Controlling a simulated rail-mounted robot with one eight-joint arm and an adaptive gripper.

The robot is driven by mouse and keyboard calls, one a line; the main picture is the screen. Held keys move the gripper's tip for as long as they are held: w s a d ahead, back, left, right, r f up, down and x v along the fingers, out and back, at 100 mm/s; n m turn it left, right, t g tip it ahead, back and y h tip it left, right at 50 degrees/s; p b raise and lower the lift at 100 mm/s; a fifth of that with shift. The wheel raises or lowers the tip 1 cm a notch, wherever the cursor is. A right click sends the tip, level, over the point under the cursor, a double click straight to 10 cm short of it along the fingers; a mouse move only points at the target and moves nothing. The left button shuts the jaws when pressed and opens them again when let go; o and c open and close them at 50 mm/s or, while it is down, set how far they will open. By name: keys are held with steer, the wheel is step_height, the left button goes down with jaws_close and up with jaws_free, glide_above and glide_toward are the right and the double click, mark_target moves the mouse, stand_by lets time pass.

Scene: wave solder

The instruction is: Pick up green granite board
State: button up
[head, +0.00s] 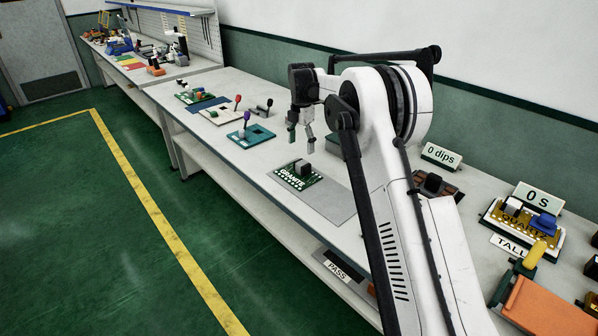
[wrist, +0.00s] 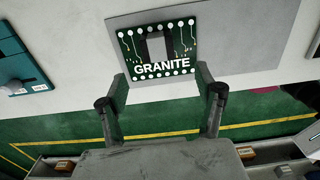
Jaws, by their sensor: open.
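The green granite board (head: 297,176) lies flat on a grey mat (head: 330,200) on the white bench in the head view. It has white lettering and a dark block standing on it. In the wrist view the board (wrist: 183,52) lies beyond the fingertips, with GRANITE readable. My gripper (head: 301,137) is open and empty, above the bench and apart from the board. In the wrist view my gripper's two fingers (wrist: 162,90) are spread wide, near the board's lower edge in the picture.
A teal fixture (head: 250,136) and another board (head: 197,97) stand farther along the bench. A yellow QUARTZ board (head: 515,228) and a 0 dips sign (head: 441,156) are at the right. An orange block (head: 545,306) is at the near right. The mat around the granite board is clear.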

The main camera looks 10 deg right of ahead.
mark_target(300, 164)
steer(key=shift+w+a+f, duration=0.1)
steer(key=shift+a+f, duration=0.05)
steer(key=shift+f, duration=4.65)
steer(key=c, duration=1.5)
steer(key=shift+r, duration=0.1)
steer(key=shift+r, duration=0.5)
steer(key=r, duration=0.2)
steer(key=s+a+r, duration=0.1)
steer(key=shift+r, duration=0.4)
steer(key=s+a+r, duration=0.6)
steer(key=s+a, duration=0.1)
steer(key=shift+a, duration=0.25)
